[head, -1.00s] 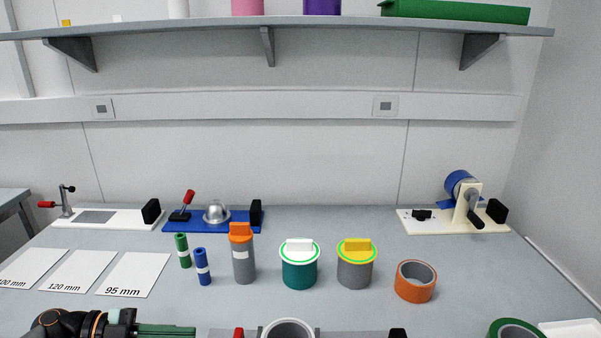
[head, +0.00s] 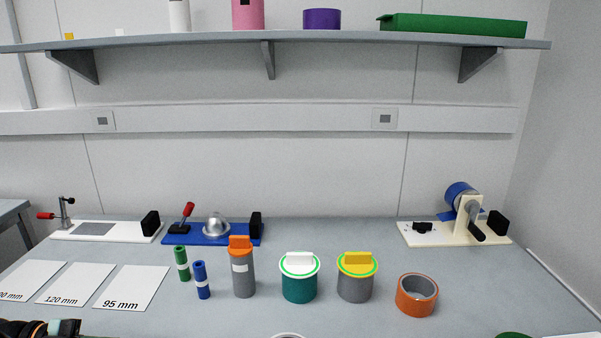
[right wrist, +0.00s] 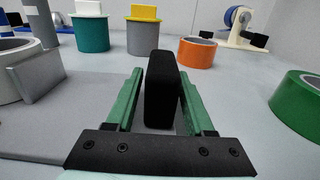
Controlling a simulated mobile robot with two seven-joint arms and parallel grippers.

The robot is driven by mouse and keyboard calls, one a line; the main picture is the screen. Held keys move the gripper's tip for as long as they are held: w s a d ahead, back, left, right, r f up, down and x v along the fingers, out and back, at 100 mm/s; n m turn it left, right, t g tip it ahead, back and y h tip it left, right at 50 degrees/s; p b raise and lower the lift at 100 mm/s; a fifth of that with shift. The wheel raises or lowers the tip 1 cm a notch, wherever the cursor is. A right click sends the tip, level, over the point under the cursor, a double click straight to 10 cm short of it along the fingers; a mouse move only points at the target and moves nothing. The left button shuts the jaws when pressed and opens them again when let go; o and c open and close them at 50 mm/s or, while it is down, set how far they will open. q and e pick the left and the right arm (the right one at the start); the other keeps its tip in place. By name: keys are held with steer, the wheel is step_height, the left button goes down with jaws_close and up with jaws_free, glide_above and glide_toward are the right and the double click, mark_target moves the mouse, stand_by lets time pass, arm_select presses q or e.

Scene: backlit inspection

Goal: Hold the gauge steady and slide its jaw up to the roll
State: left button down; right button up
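The black upright block (right wrist: 163,90) of the gauge is in the right wrist view. My right gripper (right wrist: 162,75) is open, its green fingers on either side of the block; a gap shows near their bases, and contact at the tips is unclear. At the left of that view a grey roll (right wrist: 8,72) is beside a flat grey upright plate (right wrist: 38,78), apparently the jaw; whether they touch is unclear. In the head view only the roll's top rim (head: 288,335) shows; the gauge is below the frame. My left wrist (head: 40,328) is at the bottom left, its fingertips cut off.
An orange tape ring (head: 417,295), a yellow-lidded pot (head: 356,282), a white-lidded teal pot (head: 300,284) and an orange-capped grey tube (head: 242,272) stand beyond the gauge. A green roll (right wrist: 300,104) is on the right. Bench around the block is clear.

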steer(key=shift+o, duration=1.3)
steer(key=shift+r, duration=0.2)
